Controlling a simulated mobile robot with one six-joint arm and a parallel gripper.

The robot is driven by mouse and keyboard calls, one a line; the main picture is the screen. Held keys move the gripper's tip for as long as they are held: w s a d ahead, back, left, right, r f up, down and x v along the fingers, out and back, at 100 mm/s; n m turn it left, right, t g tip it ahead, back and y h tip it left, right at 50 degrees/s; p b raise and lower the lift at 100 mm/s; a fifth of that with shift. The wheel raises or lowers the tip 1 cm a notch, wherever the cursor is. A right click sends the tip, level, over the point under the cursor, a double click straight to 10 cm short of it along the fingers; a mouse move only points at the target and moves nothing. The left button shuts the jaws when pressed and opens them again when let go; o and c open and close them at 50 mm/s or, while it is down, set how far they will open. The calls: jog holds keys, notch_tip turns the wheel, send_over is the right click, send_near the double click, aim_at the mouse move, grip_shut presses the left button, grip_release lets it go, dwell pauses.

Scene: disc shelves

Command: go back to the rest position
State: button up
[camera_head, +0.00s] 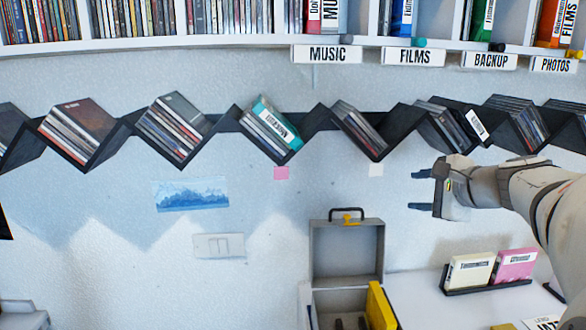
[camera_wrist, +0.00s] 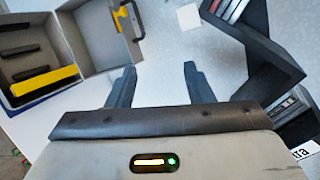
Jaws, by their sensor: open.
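My gripper (camera_head: 421,191) is at the right in the head view, in front of the wall and just below the zigzag disc shelf (camera_head: 318,121). Its two dark fingers point left and stand apart with nothing between them. In the wrist view my gripper (camera_wrist: 158,82) also shows open and empty, with pale wall behind the fingertips. It touches nothing that I can see.
An open grey case (camera_head: 346,252) with a yellow item (camera_head: 380,305) stands below on the white table (camera_head: 420,300). A black rack holds a cream case (camera_head: 470,271) and a pink case (camera_head: 515,265). A teal case (camera_head: 273,124) leans in the shelf.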

jog(key=s+a+f+n+g, duration=0.4)
jog(key=s+a+f+n, duration=0.25)
jog(key=a+f, duration=0.25)
jog(key=s+a+f+n+g+h, duration=0.2)
jog(key=s+f+n+g+h, duration=0.2)
jog(key=s+f+n, duration=0.7)
jog(key=s+f+g, duration=0.1)
jog(key=s, duration=0.3)
jog(key=shift+s+a+f+h, duration=0.3)
jog(key=shift+s, duration=0.1)
jog(key=shift+n, duration=0.25)
